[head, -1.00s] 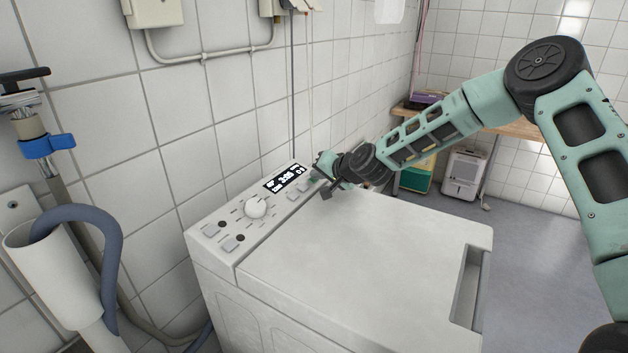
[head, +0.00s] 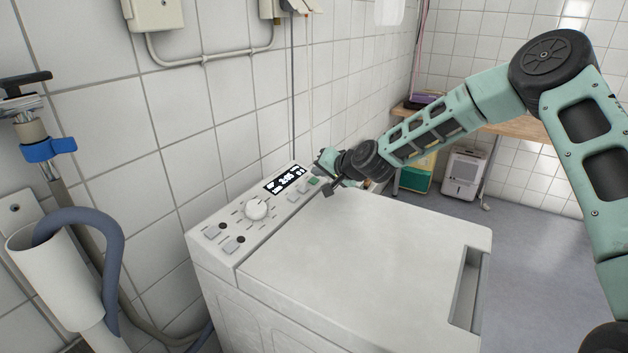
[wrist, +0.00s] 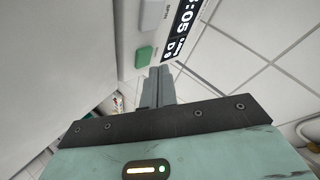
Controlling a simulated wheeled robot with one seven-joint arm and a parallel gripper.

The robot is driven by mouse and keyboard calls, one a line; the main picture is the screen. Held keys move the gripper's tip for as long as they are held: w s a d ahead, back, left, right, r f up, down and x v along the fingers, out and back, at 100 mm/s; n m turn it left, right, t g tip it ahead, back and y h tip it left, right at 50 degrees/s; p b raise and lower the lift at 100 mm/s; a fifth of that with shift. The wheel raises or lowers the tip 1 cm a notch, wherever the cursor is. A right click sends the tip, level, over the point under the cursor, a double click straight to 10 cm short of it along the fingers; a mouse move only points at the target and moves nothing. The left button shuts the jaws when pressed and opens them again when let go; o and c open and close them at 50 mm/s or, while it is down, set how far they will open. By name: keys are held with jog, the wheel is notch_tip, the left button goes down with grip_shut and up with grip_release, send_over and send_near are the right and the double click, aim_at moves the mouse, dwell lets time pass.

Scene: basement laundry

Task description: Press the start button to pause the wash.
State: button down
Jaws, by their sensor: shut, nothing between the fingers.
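The washing machine's control panel (head: 250,212) runs along the back of its top. The green start button (head: 313,181) is at the panel's far end, past the lit display (head: 288,180). It also shows in the wrist view as a green square (wrist: 144,56) below a grey button. My gripper (head: 320,170) is at that far end, close to the green button. In the wrist view its two fingers (wrist: 158,72) are together and empty. Their tips appear beside the green button, with a visible gap in the picture. The display seems to read 3:05.
The white machine lid (head: 370,240) is closed and bare. A tiled wall (head: 190,110) stands close behind the panel. A grey hose in a white standpipe (head: 50,270) is at the left. A white appliance (head: 463,175) stands on the floor beyond the machine.

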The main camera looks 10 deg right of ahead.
jog(key=shift+s+d+r+p, duration=0.2)
jog(key=shift+r+p, duration=0.25)
jog(key=shift+r, duration=0.35)
jog(key=shift+s+d+r+p, duration=0.15)
jog(key=shift+r+p, duration=0.35)
jog(key=shift+r, duration=0.35)
jog(key=shift+s+d+r+p, duration=0.2)
jog(key=shift+r+p, duration=0.25)
jog(key=shift+r, duration=0.35)
jog(key=shift+w, duration=0.1)
jog(key=s+a+r+n+g, duration=0.1)
jog(key=s+a+n+g, duration=0.25)
jog(key=s+a, duration=0.5)
jog(key=s+a+r+n+g, duration=0.1)
jog(key=s+a+n+g, duration=0.3)
jog(key=s, duration=0.8)
jog(key=s+d+r+n+g+h, duration=0.1)
jog(key=s+d+n+h, duration=0.1)
jog(key=s, duration=1.2)
jog(key=s+d+r+n+g+h, duration=0.2)
jog(key=s+d+n, duration=0.1)
jog(key=s, duration=1.2)
jog(key=shift+d+h, duration=0.25)
jog(key=shift+h, duration=0.05)
